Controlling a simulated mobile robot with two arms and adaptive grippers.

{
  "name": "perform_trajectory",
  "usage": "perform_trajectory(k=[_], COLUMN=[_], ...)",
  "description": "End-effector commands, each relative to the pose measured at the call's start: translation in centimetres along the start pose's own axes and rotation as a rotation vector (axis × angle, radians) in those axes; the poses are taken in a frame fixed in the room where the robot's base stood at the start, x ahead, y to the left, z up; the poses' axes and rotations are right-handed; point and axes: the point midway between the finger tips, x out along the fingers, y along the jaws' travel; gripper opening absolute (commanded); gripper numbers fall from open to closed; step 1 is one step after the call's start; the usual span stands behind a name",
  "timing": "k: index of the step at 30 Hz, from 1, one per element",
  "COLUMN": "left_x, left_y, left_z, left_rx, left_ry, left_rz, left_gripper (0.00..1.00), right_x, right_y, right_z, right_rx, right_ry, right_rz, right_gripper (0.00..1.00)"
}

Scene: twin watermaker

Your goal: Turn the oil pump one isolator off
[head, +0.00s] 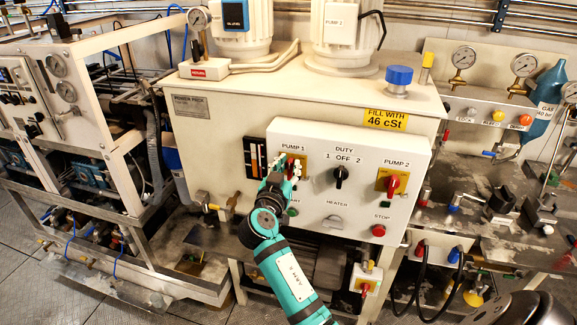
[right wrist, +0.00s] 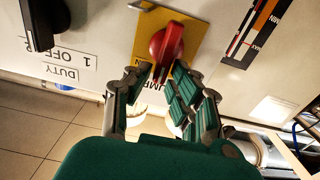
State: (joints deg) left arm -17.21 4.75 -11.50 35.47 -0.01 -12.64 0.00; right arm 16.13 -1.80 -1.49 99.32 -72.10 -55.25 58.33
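The oil pump one isolator is a red rotary handle on a yellow plate (head: 302,160) under the "PUMP 1" label, on the white control panel (head: 350,205). My right gripper (head: 277,170) is in front of it and hides part of it in the head view. In the right wrist view the red handle (right wrist: 167,43) stands roughly upright in the picture on its yellow plate. The fingertips of my right gripper (right wrist: 162,75) are open, on either side of the handle's near end. Whether they touch it is unclear. My left gripper is not in view.
The black duty selector (head: 341,176) and a similar red pump 2 isolator (head: 392,184) are to the right. A level gauge (head: 254,158) is close on the left. Clear floor shows at lower left.

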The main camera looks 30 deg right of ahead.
Motion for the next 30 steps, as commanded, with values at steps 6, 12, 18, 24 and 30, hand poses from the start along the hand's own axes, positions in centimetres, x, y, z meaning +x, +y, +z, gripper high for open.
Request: perform_trajectory(k=[6, 12, 18, 24, 30], left_x=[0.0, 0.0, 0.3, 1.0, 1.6], left_y=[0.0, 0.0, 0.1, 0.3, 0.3], left_z=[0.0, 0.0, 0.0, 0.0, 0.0], left_rx=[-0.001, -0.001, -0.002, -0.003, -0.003], left_ry=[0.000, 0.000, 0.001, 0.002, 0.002], left_rz=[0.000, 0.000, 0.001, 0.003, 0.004], left_gripper=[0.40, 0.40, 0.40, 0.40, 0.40], right_x=[0.0, 0.0, 0.0, 0.0, 0.1], right_y=[0.0, 0.0, -0.1, -0.5, -0.9], right_z=[0.0, 0.0, 0.0, 0.1, 0.2], right_rx=[0.000, -0.003, -0.049, -0.166, -0.343], right_ry=[0.000, 0.000, 0.001, 0.001, 0.002], right_rz=[0.000, 0.000, 0.000, 0.000, 0.000], right_gripper=[0.00, 0.00, 0.00, 0.00, 0.00])
